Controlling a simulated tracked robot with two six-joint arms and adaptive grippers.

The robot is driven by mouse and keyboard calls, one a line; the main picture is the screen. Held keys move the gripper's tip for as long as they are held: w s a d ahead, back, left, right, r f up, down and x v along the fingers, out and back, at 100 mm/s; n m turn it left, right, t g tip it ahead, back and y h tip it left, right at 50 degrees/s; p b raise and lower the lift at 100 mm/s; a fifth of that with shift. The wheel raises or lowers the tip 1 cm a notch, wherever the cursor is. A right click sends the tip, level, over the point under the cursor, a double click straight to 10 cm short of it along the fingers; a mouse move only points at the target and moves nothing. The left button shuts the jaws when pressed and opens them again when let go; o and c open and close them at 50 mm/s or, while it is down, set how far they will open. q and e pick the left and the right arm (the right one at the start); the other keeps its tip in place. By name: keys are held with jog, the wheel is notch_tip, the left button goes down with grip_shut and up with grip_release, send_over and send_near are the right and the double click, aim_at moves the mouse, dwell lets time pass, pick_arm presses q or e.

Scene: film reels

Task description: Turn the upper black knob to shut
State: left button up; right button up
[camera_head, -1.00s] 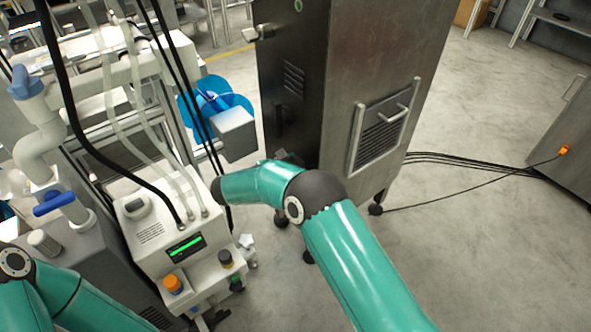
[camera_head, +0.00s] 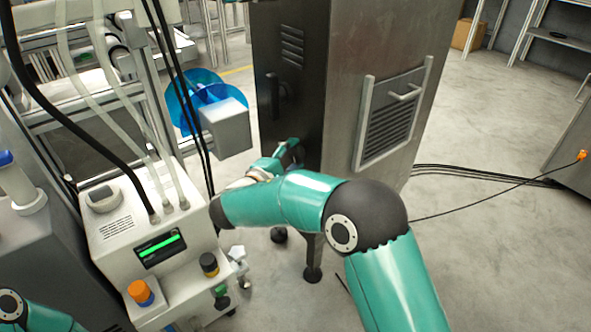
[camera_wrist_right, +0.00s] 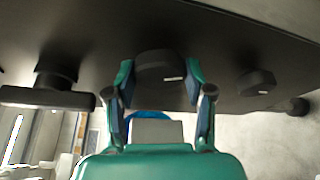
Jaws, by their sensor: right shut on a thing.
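The upper black knob (camera_wrist_right: 158,66) is a round dark knob with a small pale mark, on the dark face of the metal cabinet. My right gripper (camera_wrist_right: 160,80) has one finger on each side of it and is shut on it in the right wrist view. In the head view my right gripper (camera_head: 288,154) reaches the cabinet's dark face, below its handle, and the knob cannot be made out there. A second black knob (camera_wrist_right: 256,82), also with a pale mark, sits apart to the right in the wrist view. My left gripper is out of view.
The cabinet (camera_head: 345,60) has a dark handle (camera_head: 273,95) and a vented side panel (camera_head: 391,118). A white machine (camera_head: 150,235) with a green-lit display, hoses and small knobs stands to the left. Cables lie on the floor at the right, where open floor remains.

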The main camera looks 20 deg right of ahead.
jog(key=shift+a+f+m+t, duration=0.2)
jog(key=shift+a+m+t, duration=0.1)
jog(key=shift+m, duration=0.4)
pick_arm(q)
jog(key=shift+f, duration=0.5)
pick_arm(e)
jog(key=shift+f+m+t+h, duration=0.1)
jog(key=shift+m+t+h, duration=0.4)
jog(key=shift+m, duration=0.9)
jog(key=shift+f, duration=0.1)
jog(key=o, duration=1.1)
jog(key=shift+c, duration=0.2)
jog(key=shift+o, duration=0.5)
jog(key=shift+d+h, duration=0.15)
jog(key=shift+h, duration=0.15)
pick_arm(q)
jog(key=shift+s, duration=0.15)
pick_arm(e)
jog(key=r+v, duration=0.1)
jog(key=v, duration=1.1)
jog(key=shift+f, duration=0.3)
jog(key=shift+f, duration=0.1)
